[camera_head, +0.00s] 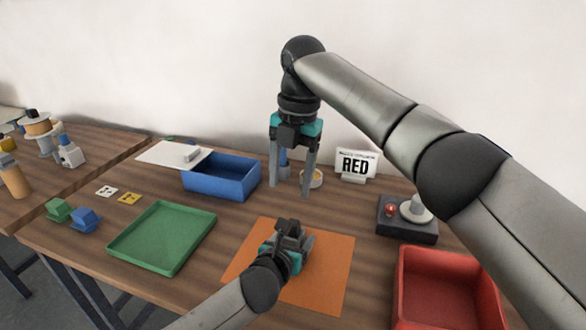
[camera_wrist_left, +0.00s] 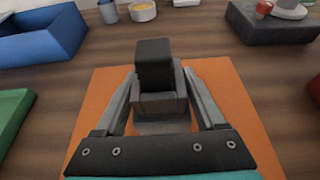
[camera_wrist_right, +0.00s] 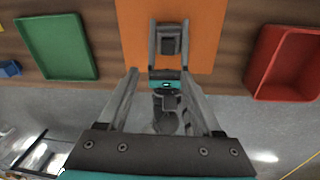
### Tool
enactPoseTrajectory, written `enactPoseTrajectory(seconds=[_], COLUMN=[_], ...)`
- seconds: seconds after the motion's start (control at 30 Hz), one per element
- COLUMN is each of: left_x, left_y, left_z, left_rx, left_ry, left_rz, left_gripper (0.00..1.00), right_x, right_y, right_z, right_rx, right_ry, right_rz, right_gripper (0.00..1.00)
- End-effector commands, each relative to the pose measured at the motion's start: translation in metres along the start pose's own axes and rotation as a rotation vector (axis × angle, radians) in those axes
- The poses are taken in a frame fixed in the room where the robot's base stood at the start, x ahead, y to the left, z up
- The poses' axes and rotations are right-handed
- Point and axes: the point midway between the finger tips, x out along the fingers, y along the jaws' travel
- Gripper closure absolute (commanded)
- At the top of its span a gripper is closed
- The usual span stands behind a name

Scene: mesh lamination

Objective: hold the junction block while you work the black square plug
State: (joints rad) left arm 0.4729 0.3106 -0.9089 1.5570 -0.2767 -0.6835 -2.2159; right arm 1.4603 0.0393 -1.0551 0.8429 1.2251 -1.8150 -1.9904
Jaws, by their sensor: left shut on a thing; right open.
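The grey junction block (camera_wrist_left: 160,104) sits over the orange mat, between the fingers of my left gripper (camera_wrist_left: 160,95). The black square plug (camera_wrist_left: 154,64) stands upright at the top of the block; how deep it sits is hidden. In the head view my left gripper (camera_head: 290,243) is shut on the block, with the black plug (camera_head: 288,228) showing above it. The right wrist view also shows the plug (camera_wrist_right: 169,45) between the left fingers. My right gripper (camera_head: 289,191) is open and empty, fingers pointing down, behind and above the block and apart from it.
The orange mat (camera_head: 335,270) lies mid-table. A green tray (camera_head: 160,238) is to its left and a red bin (camera_head: 445,262) to its right. A blue bin (camera_head: 222,178), a RED sign (camera_head: 356,165) and a dark box with a red button (camera_head: 405,228) stand farther back.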

Motion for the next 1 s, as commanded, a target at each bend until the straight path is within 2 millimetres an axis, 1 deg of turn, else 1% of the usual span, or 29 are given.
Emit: enactPoseTrajectory(seconds=[0.03,0.17,0.27,0.33,0.47,0.7,0.8,1.0], left_x=[0.000,0.000,0.000,0.000,0.000,0.000,0.000,0.000], left_y=[0.001,0.001,0.001,0.001,0.001,0.001,0.001,0.001], left_z=[-0.002,-0.002,-0.002,-0.002,-0.002,-0.002,-0.002,-0.002], left_rx=[0.000,0.000,0.000,0.000,0.000,0.000,0.000,0.000], left_ry=[0.003,0.003,0.003,0.003,0.003,0.003,0.003,0.003], left_rz=[0.001,0.001,0.002,0.002,0.002,0.001,0.001,0.001], left_gripper=[1.00,1.00,1.00,1.00,1.00,1.00,1.00,1.00], right_x=[-0.007,-0.015,-0.014,-0.008,0.012,0.059,0.075,0.097], right_y=[0.000,-0.002,-0.003,-0.004,-0.005,-0.009,-0.011,-0.012], right_z=[0.001,0.003,0.004,0.005,0.005,0.008,0.009,0.010], right_rx=[-0.032,-0.087,-0.103,-0.105,-0.105,-0.104,-0.103,-0.103], right_ry=[-0.021,-0.049,-0.056,-0.056,-0.054,-0.053,-0.053,-0.054], right_rz=[-0.028,-0.073,-0.088,-0.090,-0.090,-0.089,-0.088,-0.087], right_gripper=[0.34,0.34,0.34,0.34,0.34,0.34,0.34,0.34])
